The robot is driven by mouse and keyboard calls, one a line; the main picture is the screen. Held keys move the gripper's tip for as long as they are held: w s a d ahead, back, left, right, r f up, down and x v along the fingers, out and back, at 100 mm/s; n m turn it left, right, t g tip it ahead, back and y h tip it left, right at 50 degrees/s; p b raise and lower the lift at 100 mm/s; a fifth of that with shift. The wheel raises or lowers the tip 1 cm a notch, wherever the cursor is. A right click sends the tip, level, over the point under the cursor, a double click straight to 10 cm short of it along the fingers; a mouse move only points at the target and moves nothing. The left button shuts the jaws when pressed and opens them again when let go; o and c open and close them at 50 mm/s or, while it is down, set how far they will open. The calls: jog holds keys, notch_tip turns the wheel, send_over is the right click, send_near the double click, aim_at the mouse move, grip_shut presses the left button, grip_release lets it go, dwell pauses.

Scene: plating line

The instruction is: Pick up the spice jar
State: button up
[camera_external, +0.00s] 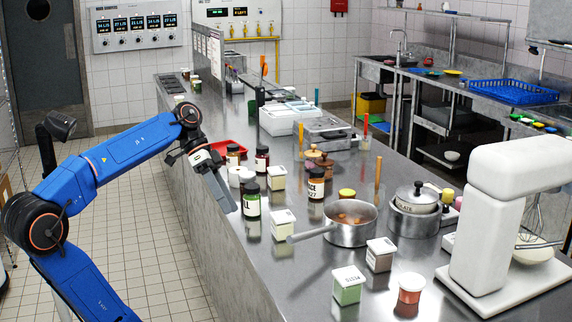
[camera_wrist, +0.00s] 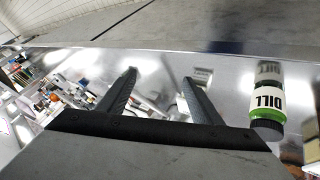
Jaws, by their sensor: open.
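Several dark-lidded spice jars stand on the steel counter; I cannot tell which one is meant. The nearest to my gripper (camera_external: 226,196) is a jar with green contents and a white label (camera_external: 252,205). In the wrist view a jar labelled DILL (camera_wrist: 268,100) appears upside down at the right, outside the fingers. Others are a dark red jar (camera_external: 262,160), a brown jar (camera_external: 316,187) and one farther back (camera_external: 233,155). My gripper also shows in the wrist view (camera_wrist: 158,78), with two separated fingers and nothing between them. It is at the counter's left edge, left of the green jar.
The aisle floor (camera_external: 150,215) at left is clear.

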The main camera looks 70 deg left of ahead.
jog(key=a+r+m+t+h, duration=0.15)
jog(key=a+t, duration=0.25)
jog(key=a, duration=0.4)
jog(key=a+r+t, duration=0.2)
jog(key=a+t, duration=0.1)
jog(key=a, duration=0.4)
jog(key=a+r+m+t+h, duration=0.15)
jog(key=a+t, duration=0.25)
jog(key=a, duration=0.4)
notch_tip(320, 180, down, 10)
jog(key=shift+x, duration=8.9)
jog(key=shift+a+f, duration=0.1)
jog(key=shift+f, duration=0.05)
jog(key=c, duration=1.3)
jog(key=shift+c, duration=0.2)
notch_tip(320, 180, up, 10)
